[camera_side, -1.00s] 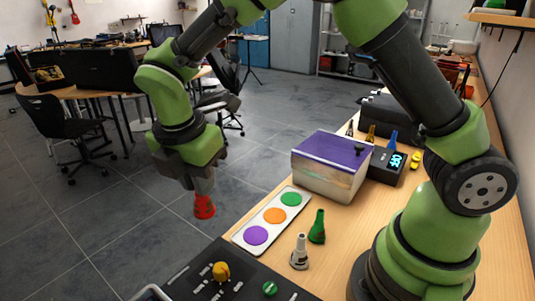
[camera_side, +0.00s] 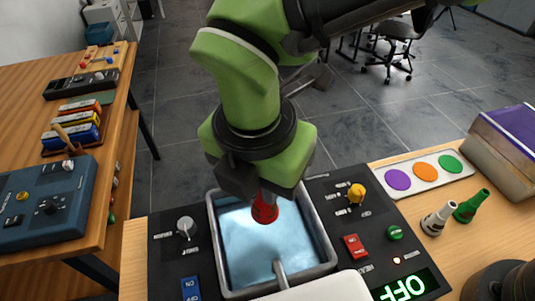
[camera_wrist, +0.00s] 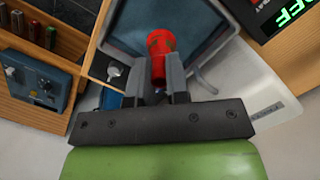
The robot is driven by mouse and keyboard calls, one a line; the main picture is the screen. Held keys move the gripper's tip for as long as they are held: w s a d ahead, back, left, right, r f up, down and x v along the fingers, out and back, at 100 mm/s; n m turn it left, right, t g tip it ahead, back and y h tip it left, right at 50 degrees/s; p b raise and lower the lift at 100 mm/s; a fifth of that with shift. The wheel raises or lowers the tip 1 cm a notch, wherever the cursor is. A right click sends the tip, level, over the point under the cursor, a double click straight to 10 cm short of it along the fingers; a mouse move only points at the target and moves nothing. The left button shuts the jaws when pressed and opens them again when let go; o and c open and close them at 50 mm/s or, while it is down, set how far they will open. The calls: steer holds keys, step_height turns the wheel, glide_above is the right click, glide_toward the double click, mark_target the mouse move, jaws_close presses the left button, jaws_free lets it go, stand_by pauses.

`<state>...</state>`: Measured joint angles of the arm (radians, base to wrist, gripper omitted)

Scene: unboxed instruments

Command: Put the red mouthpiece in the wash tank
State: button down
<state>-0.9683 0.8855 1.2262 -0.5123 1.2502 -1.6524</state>
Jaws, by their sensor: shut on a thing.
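The red mouthpiece (camera_side: 265,208) is held in my gripper (camera_side: 264,192), over the far part of the wash tank (camera_side: 217,250) in the side view. The tank is a grey-rimmed basin with a pale blue inside and a spout (camera_side: 280,272) at its near edge. In the wrist view the red mouthpiece (camera_wrist: 161,42) sticks out beyond the fingers of my gripper (camera_wrist: 160,78), with the tank (camera_wrist: 200,22) behind it. The fingers are shut on the mouthpiece. How high it is above the tank's bottom is hard to tell.
A black panel with knobs, a red switch (camera_side: 355,245) and an OFF display (camera_side: 402,289) surrounds the tank. A purple-topped box (camera_side: 512,138) stands beyond.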

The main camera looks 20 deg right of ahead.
mark_target(265, 216)
steer(key=shift+f, duration=3.7)
steer(key=shift+f, duration=0.5)
steer(key=c, duration=1)
jaws_free()
steer(key=shift+c, duration=0.2)
steer(key=shift+r, duration=0.1)
